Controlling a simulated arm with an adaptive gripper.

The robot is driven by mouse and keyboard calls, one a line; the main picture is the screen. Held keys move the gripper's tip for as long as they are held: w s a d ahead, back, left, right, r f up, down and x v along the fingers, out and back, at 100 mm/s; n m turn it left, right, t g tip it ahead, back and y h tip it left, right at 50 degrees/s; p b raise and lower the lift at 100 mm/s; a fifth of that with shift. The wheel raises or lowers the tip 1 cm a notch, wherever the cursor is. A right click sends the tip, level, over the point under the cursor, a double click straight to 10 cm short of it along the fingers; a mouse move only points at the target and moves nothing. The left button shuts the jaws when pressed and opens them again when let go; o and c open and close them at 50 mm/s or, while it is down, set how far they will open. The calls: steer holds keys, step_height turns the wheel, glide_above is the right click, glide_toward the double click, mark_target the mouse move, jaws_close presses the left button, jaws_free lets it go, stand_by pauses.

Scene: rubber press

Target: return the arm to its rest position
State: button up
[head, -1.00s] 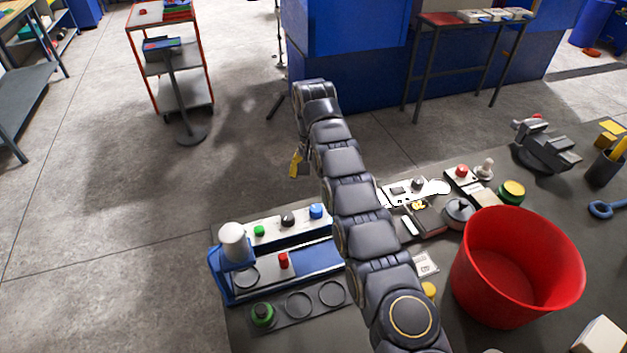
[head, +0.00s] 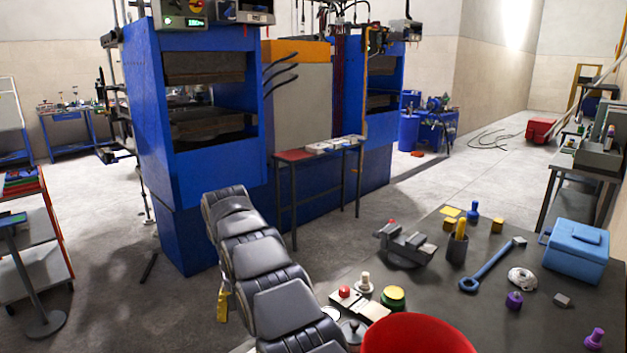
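My arm (head: 265,260), a chain of dark grey links, rises from the bottom edge in the head view and reaches toward the floor in front of the blue press. Its far end bends down at the upper left. I cannot make out my gripper or its fingers; the arm's own links may hide it. A small yellow piece (head: 222,305) shows beside the arm's left side; I cannot tell what it belongs to.
The grey workbench (head: 420,290) at right bears a red bin (head: 415,335), a vise (head: 402,243), a blue wrench (head: 490,265) and a blue box (head: 576,250). The blue press (head: 215,155) and a narrow red-topped table (head: 300,155) stand beyond the arm. A cart (head: 40,240) stands left.

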steer(key=s+d+r+m, duration=0.1)
steer(key=s+d+r, duration=0.3)
steer(key=s+d, duration=0.35)
steer(key=s+d+r, duration=0.5)
steer(key=s+d, duration=0.1)
steer(key=d, duration=0.3)
steer(key=s+d+f, duration=0.2)
steer(key=s+d, duration=0.1)
steer(key=s, duration=0.8)
steer(key=s+d+f+g+y, duration=0.1)
steer(key=s+d+f, duration=0.1)
steer(key=s, duration=1)
steer(key=shift+d+m+g, duration=0.3)
steer(key=shift+d+m, duration=0.1)
steer(key=shift+d, duration=0.15)
